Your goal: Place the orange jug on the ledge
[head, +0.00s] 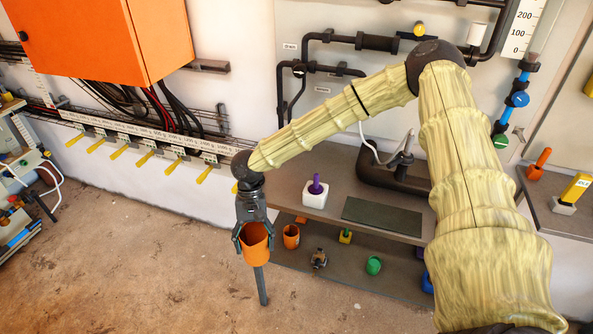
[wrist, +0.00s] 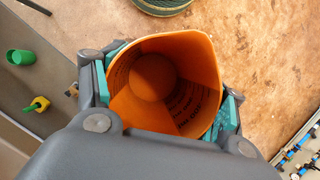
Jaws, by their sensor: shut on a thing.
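The orange jug (head: 256,246) is held in my gripper (head: 254,232), upright and above floor level at the left end of the shelves. In the wrist view the jug (wrist: 140,125) is seen from above; its open mouth faces the camera and the inside looks empty. The gripper's two fingers (wrist: 165,100) press on opposite sides of its wall. A grey-brown ledge (head: 335,158) runs along the wall to the right of the gripper, with a lower shelf (head: 330,276) under it. My forearm hides part of the wall behind the ledge.
On the ledge stand a white block with a purple piece (head: 315,192) and a dark green mat (head: 382,217). The lower shelf holds a smaller orange cup (head: 291,236), a green cup (head: 374,265) and a yellow piece (head: 345,236). Black pipes (head: 335,38) run along the wall.

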